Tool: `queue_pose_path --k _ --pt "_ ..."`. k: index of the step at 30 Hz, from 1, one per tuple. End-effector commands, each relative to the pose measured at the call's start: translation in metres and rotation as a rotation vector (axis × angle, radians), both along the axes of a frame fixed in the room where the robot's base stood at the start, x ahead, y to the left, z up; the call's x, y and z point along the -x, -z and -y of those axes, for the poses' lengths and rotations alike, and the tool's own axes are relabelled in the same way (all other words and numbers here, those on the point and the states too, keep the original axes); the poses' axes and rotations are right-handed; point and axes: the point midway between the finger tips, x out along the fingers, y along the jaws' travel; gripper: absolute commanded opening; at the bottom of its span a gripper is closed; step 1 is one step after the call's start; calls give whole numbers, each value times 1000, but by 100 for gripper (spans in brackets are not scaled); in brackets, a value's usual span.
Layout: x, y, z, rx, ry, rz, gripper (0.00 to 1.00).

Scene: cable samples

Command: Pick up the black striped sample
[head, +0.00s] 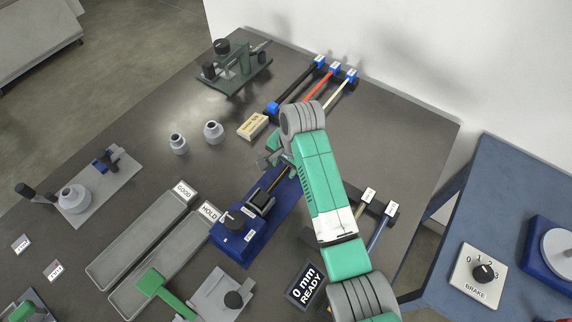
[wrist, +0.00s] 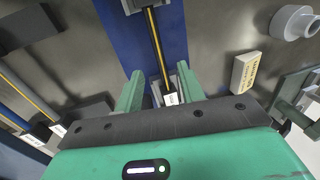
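The black striped sample (wrist: 157,42), a black cable with a yellow stripe and a white end tag, lies along the blue fixture. It also shows in the head view (head: 278,179), partly hidden by my arm. My gripper (wrist: 160,90) is open, its two green fingers on either side of the cable's tagged end, with visible gaps. I cannot tell how far above the cable the fingertips are. In the head view my gripper (head: 270,160) is mostly hidden behind my arm, over the fixture's far end.
The blue fixture (head: 238,246) carries a clamp. Black, red and white cables lie on a rack at the back (head: 318,82). Two striped cables sit on a rack (head: 378,208) to the right. A small labelled box (head: 253,126) and grey trays (head: 140,240) are nearby.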

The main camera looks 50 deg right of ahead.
Motion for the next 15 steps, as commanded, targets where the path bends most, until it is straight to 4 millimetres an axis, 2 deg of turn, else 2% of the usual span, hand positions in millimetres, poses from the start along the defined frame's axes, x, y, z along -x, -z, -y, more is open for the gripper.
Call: queue_pose_path --k 4,12,15 --pt "-1 6 0 1 -1 1 39" --pt "-7 50 -3 1 -1 0 39" --pt "-8 53 -3 3 0 2 39"
